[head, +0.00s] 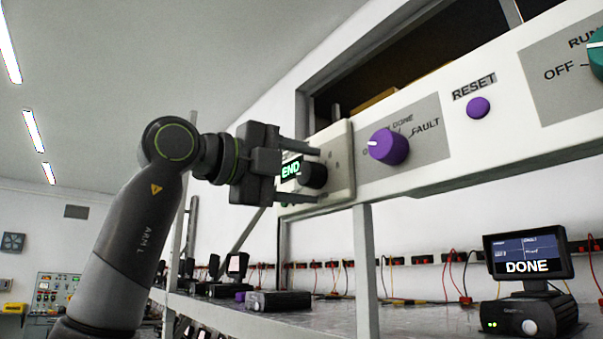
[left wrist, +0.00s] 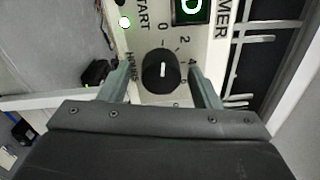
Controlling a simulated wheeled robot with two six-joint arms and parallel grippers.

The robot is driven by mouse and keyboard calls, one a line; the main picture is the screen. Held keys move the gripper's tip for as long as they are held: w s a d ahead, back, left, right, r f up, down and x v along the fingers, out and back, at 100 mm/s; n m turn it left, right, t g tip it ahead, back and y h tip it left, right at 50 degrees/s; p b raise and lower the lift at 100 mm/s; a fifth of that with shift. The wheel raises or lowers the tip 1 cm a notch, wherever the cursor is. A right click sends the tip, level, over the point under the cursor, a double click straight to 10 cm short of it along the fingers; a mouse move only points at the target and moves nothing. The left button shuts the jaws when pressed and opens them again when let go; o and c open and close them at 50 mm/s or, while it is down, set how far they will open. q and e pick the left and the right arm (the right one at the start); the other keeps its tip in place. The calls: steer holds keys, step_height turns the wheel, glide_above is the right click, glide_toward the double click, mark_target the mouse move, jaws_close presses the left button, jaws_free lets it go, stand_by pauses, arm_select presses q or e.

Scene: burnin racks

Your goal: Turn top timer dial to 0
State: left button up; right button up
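The black timer dial (head: 314,175) is on the white panel at the end of the overhead beam. It also shows in the left wrist view (left wrist: 161,72), beside the printed marks 0, 2 and 4. A short white line on its face runs roughly upright in that view, in line with the 0. The green display (head: 291,170) beside it reads END in the head view. My left gripper (head: 316,176) is open, with one finger on each side of the dial. In the left wrist view (left wrist: 160,70) gaps show between fingers and dial. My right gripper is not in view.
A purple knob (head: 388,146) with DONE and FAULT marks, a purple RESET button (head: 478,108) and a teal knob (head: 596,62) sit along the beam to the right. Below, a shelf (head: 310,320) holds a monitor (head: 527,253) reading DONE. A metal post (head: 365,270) stands under the beam.

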arm_select(q)
steer(key=shift+s+a+f+b, duration=0.1)
steer(key=shift+s+a+b, duration=0.2)
steer(key=shift+a+b, duration=0.15)
steer(key=b+v, duration=0.6)
steer(key=v, duration=1)
steer(key=shift+a, duration=0.2)
